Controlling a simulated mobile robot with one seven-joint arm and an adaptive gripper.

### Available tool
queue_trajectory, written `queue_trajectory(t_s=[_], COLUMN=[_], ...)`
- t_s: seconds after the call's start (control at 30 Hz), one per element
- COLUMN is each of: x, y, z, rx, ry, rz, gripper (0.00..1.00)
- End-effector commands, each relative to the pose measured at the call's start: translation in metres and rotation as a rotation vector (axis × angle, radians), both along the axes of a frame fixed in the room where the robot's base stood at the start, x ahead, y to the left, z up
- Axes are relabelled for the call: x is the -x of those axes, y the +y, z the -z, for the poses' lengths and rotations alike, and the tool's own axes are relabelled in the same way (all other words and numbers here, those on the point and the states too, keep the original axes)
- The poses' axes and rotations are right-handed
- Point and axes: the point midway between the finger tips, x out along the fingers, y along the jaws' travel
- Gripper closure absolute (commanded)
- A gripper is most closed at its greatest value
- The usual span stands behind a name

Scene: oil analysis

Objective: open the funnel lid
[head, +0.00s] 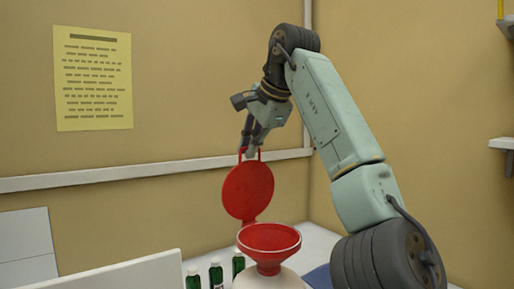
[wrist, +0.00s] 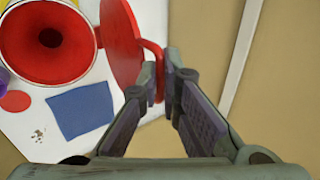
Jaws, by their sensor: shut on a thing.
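The red funnel (head: 269,243) sits on a white container (head: 268,279), its cone mouth uncovered. Its round red lid (head: 248,191) stands raised, roughly upright, above the back edge of the funnel. My gripper (head: 250,150) is at the top of the lid, shut on the lid's handle. In the wrist view, the fingers (wrist: 166,80) close around the red handle (wrist: 157,62), with the lid (wrist: 120,42) seen nearly edge-on. The open funnel (wrist: 48,38) is at the upper left there, its dark hole visible. The hinge between lid and funnel is only partly visible.
Several green bottles (head: 216,272) stand left of the funnel. A blue mat (wrist: 81,111) lies on the white table (wrist: 35,142). The wall with a white rail (head: 155,171) is close behind the lid. A yellow notice (head: 92,78) hangs on the wall.

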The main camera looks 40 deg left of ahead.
Motion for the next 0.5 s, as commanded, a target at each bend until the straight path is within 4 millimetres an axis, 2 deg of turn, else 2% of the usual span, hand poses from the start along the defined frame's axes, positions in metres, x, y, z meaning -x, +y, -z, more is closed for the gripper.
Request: queue_trajectory(t_s=[0.03, 0.5], x=[0.0017, -0.0005], y=[0.0044, 0.0123], z=[0.0055, 0.0102], rx=[0.019, 0.079], ry=[0.018, 0.04], rz=[-0.004, -0.004], gripper=[1.0, 1.0])
